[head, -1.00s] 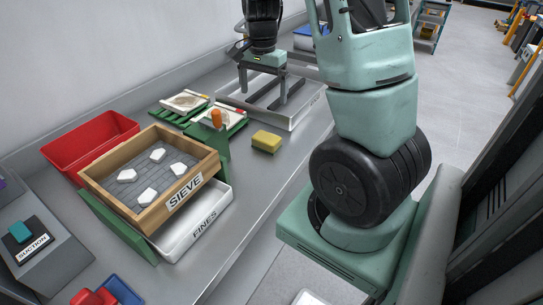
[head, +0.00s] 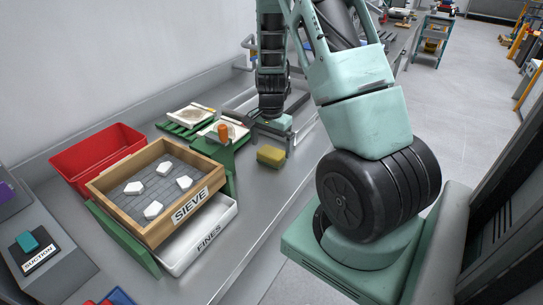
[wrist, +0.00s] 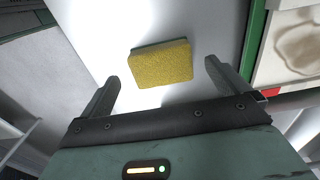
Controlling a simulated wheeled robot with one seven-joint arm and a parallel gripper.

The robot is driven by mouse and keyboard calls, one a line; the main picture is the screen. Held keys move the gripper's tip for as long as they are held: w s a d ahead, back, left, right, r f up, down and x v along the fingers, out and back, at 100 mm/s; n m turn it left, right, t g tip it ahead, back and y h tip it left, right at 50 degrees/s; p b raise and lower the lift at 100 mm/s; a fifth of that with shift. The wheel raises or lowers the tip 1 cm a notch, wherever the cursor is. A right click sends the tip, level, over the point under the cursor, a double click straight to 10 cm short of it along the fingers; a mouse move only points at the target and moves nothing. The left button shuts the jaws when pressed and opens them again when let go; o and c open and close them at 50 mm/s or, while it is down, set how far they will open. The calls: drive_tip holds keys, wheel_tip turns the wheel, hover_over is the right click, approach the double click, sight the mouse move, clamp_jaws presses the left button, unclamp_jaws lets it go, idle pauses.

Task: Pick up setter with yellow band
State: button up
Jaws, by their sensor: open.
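Two pale setters with brown stains lie on green rests on the bench in the head view: a rear setter (head: 188,117) and a front setter (head: 214,133). Small coloured marks show at their right ends; the rear one looks yellowish, but I cannot be sure. An orange cylinder stands by the front setter. My gripper (head: 272,130) is right of the setters, beyond a yellow sponge (head: 270,156). In the wrist view my gripper (wrist: 163,73) is open and empty, with the sponge (wrist: 162,64) seen between its fingers. Part of a stained setter (wrist: 298,45) with a red mark shows at the right.
The wooden sieve (head: 150,222) holds several white pieces above a white FINES tray (head: 213,235). A red bin (head: 98,152) stands behind it. A suction switch box (head: 38,248) is at the left. Clear bench lies in front of the sponge.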

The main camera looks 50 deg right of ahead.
sight(271, 151)
drive_tip(key=f, duration=0.4)
drive_tip(key=shift+w+d, duration=0.1)
drive_tip(key=shift+d, duration=0.1)
drive_tip(key=shift+c, duration=0.3)
drive_tip(key=c, duration=0.9)
drive_tip(key=shift+c, duration=0.2)
wheel_tip(271, 151, up, 10)
